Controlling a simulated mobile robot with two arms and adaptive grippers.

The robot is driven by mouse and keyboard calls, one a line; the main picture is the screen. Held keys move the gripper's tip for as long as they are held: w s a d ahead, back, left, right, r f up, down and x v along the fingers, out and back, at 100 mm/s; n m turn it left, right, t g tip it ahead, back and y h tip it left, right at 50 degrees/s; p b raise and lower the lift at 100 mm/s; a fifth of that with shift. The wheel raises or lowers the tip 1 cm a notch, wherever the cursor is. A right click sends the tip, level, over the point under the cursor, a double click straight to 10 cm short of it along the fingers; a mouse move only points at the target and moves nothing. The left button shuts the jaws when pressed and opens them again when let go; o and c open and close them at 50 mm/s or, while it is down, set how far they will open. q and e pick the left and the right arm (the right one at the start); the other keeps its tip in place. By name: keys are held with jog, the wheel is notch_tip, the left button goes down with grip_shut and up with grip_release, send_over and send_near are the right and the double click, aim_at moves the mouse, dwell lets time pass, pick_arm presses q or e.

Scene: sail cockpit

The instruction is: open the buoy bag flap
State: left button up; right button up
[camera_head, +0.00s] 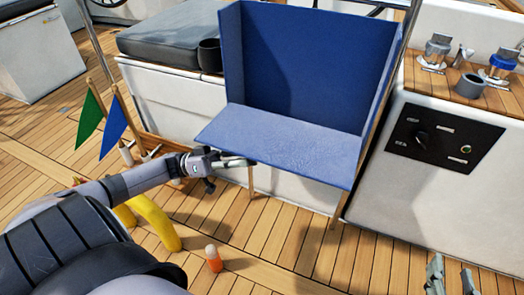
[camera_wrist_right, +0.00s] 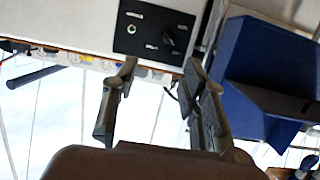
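The blue buoy bag (camera_head: 305,65) is an open-fronted box with a tall back and side walls, seen in the head view. Its lighter blue flap (camera_head: 285,147) lies folded outward and down at the front, nearly level, leaving the inside exposed. My left gripper (camera_head: 240,161) is at the flap's left front edge, its fingertips at or just under it; contact and finger gap are unclear. My right gripper (camera_head: 452,278) is at the lower right, apart from the bag, open and empty. Its spread fingers (camera_wrist_right: 160,105) also show in the right wrist view, with the bag (camera_wrist_right: 265,65) on the right.
A black switch panel (camera_head: 445,135) is on the white console at right. Winches (camera_head: 436,52) stand on top. A grey cushioned bench (camera_head: 170,40) is behind left.

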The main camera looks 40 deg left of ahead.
pick_arm(q)
jog(key=shift+v, duration=1.3)
